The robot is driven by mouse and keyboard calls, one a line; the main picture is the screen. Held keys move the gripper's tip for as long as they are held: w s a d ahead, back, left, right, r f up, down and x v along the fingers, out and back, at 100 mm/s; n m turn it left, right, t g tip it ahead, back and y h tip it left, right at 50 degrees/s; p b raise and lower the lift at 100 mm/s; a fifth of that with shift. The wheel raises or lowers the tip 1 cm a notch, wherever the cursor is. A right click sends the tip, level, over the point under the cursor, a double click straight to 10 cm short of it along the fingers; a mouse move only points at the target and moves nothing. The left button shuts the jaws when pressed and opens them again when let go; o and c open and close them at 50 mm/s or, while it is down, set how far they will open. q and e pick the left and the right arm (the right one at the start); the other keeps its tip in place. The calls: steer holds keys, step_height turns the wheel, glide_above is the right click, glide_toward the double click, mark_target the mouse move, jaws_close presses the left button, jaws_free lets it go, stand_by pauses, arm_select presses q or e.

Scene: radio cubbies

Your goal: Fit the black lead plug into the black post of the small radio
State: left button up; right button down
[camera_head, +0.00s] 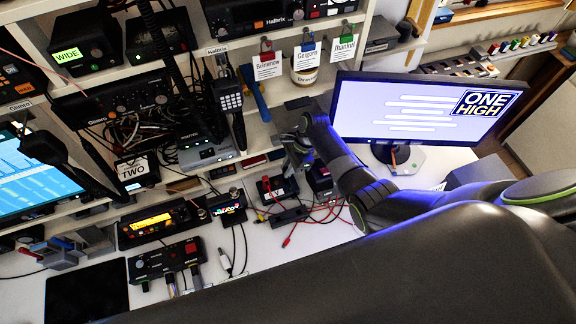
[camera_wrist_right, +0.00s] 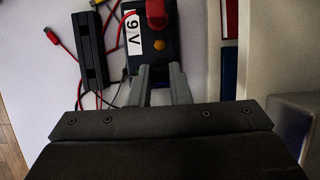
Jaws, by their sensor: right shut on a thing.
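My right gripper (camera_head: 292,150) is over the back of the desk in the head view. In the right wrist view its two grey fingers (camera_wrist_right: 160,88) are close together over the near end of a black box labelled 9 V (camera_wrist_right: 133,35). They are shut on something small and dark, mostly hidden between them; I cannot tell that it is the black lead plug. The box has a red cap on top and an orange knob; it also shows in the head view (camera_head: 277,188). I cannot tell which unit is the small radio, and no black post shows clearly. My left gripper is not in view.
Red leads and a loose red plug (camera_wrist_right: 52,38) lie beside a black bar (camera_wrist_right: 94,50) left of the box. A monitor (camera_head: 420,108) stands at the right. Shelves with radios rise behind, and a radio with a yellow display (camera_head: 155,222) sits left.

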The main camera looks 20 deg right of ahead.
steer(key=shift+f+b, duration=0.3)
steer(key=shift+f, duration=0.25)
steer(key=c, duration=1.3)
jaws_free()
steer(key=shift+v, duration=3.8)
steer(key=shift+s+f, duration=0.1)
